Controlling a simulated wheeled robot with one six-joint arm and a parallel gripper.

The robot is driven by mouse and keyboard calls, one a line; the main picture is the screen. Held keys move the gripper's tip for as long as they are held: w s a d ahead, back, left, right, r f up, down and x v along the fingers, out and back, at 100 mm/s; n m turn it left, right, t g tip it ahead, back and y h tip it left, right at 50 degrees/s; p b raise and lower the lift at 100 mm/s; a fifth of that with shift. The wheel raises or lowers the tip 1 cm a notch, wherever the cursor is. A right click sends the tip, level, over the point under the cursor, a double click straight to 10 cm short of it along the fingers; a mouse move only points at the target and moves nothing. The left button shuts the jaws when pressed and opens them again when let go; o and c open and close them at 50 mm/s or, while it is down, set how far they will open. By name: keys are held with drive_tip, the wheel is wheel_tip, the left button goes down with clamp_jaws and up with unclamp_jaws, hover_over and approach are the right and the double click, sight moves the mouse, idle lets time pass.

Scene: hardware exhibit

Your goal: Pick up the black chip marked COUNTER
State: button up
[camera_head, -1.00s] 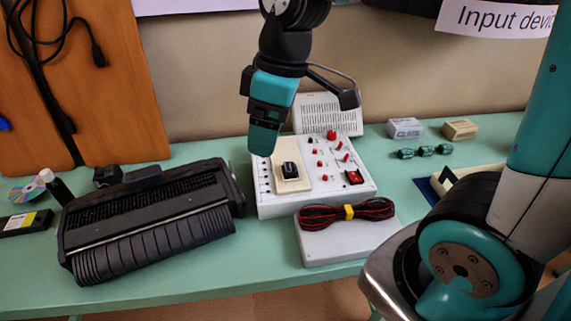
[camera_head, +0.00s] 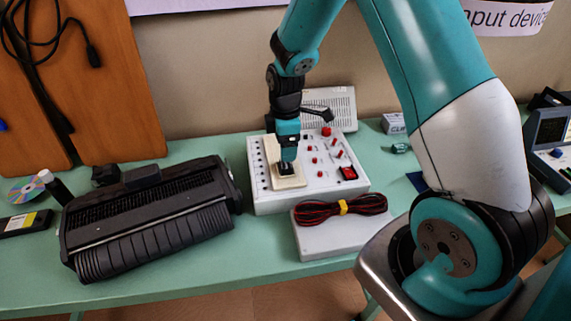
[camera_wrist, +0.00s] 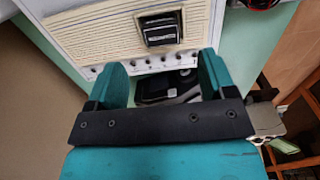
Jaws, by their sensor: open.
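The black chip (camera_head: 286,168) sits on a cream breadboard block (camera_head: 290,183) on the white control box (camera_head: 270,207). In the wrist view the chip (camera_wrist: 160,28) is a dark block with a grey top edge, and any marking is too small to read. My gripper (camera_head: 288,158) points down just over the chip and partly hides it in the head view. In the wrist view my gripper (camera_wrist: 161,65) shows two teal fingers spread apart with nothing held. There the chip lies ahead of the gap between the fingertips, not between them.
Red knobs and a red switch (camera_head: 348,173) stand on the box right of the chip. A coiled red-black cable (camera_head: 340,205) lies on a grey case (camera_head: 335,237) in front. A large black machine (camera_head: 150,220) is at left. A beige slotted panel (camera_head: 335,105) stands behind.

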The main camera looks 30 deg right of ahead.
sight(284, 164)
drive_tip(key=shift+a+f+p, duration=0.2)
drive_tip(key=shift+f+p, duration=0.75)
drive_tip(key=shift+f, duration=2.15)
drive_tip(key=shift+c, duration=0.4)
drive_tip(key=c, duration=0.9)
